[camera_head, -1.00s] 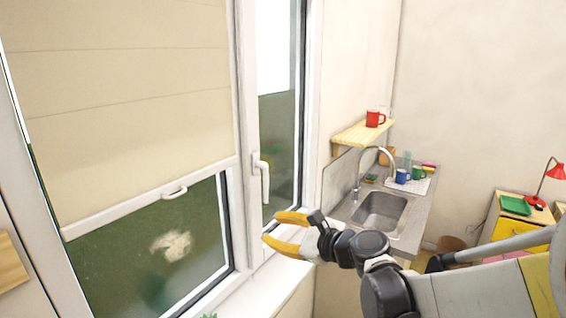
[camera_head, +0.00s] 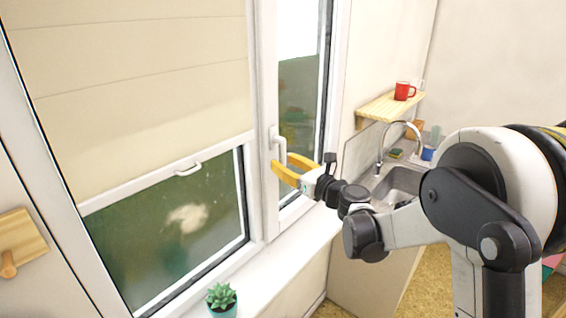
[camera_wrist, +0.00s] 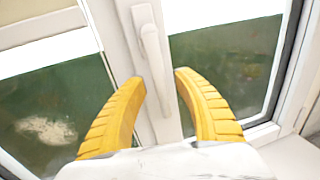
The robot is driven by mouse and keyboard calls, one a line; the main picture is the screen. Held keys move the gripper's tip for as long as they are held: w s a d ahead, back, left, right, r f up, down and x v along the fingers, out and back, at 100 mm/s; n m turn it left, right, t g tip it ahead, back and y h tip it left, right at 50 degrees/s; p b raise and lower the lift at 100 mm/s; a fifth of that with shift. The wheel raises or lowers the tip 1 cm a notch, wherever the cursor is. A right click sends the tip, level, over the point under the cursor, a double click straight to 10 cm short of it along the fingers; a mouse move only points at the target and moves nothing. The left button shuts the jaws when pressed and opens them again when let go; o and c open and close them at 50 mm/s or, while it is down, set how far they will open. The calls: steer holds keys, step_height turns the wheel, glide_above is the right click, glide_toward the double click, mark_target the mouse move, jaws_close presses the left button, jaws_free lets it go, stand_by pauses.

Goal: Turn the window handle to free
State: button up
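The white window handle (camera_head: 282,147) sits on the white frame of the right-hand window, its lever hanging downward. In the wrist view the handle (camera_wrist: 153,55) runs between my two yellow fingers. My gripper (camera_head: 281,159) is open, with one fingertip on each side of the lower lever; it also shows in the wrist view (camera_wrist: 159,76). The wrist view shows gaps between the fingers and the lever, so it is not gripped. The lever's lower end in the head view is partly hidden by the fingers.
A blind with a pull (camera_head: 188,169) covers the upper left window. A potted succulent (camera_head: 221,298) stands on the sill. A sink (camera_head: 400,182) and a wooden shelf (camera_head: 378,109) with a red mug (camera_head: 404,91) are to the right. A wooden board (camera_head: 20,243) is at far left.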

steer(key=shift+w+a, duration=0.25)
jaws_close()
